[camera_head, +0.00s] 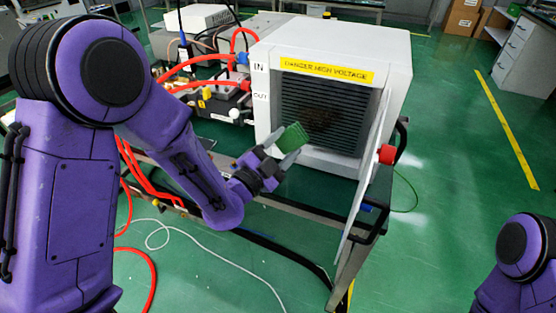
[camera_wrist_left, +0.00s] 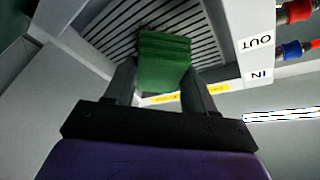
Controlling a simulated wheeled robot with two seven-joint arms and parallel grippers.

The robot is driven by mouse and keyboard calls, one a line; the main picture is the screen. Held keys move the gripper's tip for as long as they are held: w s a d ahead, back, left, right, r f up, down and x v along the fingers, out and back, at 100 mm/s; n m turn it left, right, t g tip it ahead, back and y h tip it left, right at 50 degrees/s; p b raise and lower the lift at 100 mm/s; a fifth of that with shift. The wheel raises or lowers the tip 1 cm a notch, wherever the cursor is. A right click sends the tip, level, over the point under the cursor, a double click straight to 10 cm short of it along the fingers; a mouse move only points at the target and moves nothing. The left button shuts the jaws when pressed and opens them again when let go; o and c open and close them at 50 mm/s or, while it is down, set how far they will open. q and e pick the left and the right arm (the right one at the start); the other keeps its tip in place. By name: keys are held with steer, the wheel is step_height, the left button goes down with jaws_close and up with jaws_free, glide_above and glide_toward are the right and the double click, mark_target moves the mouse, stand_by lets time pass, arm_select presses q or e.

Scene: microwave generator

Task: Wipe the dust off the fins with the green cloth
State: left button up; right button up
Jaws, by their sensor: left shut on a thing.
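The fins (camera_head: 322,112) are a dark slatted panel in the front of a white cabinet (camera_head: 370,50). A brownish dusty patch (camera_head: 318,120) lies on their middle. My left gripper (camera_head: 283,148) is shut on the green cloth (camera_head: 292,138), in front of the lower left part of the fins. In the left wrist view the green cloth (camera_wrist_left: 163,62) sits between the fingers of my left gripper (camera_wrist_left: 165,80), and the fins (camera_wrist_left: 195,22) are behind it. I cannot tell whether the cloth touches the fins. Only part of my right arm shows at the lower right; its gripper is out of view.
The cabinet stands on a cart with a dark frame (camera_head: 300,220). Open green floor lies to the right.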

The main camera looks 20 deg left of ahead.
mark_target(279, 142)
arm_select(q)
steer(key=shift+s+a+t, duration=0.3)
steer(key=shift+s+t, duration=0.1)
steer(key=shift+a+r+t, duration=0.1)
steer(key=shift+a+t, duration=0.05)
steer(key=shift+t, duration=0.15)
steer(key=shift+w+r, duration=0.1)
steer(key=shift+w, duration=0.1)
steer(key=w+p, duration=0.2)
steer(key=w, duration=0.2)
steer(key=shift+r, duration=0.1)
steer(key=shift+w, duration=0.7)
arm_select(e)
steer(key=shift+r, duration=0.65)
arm_select(q)
steer(key=shift+w, duration=0.8)
arm_select(e)
steer(key=shift+f, duration=0.1)
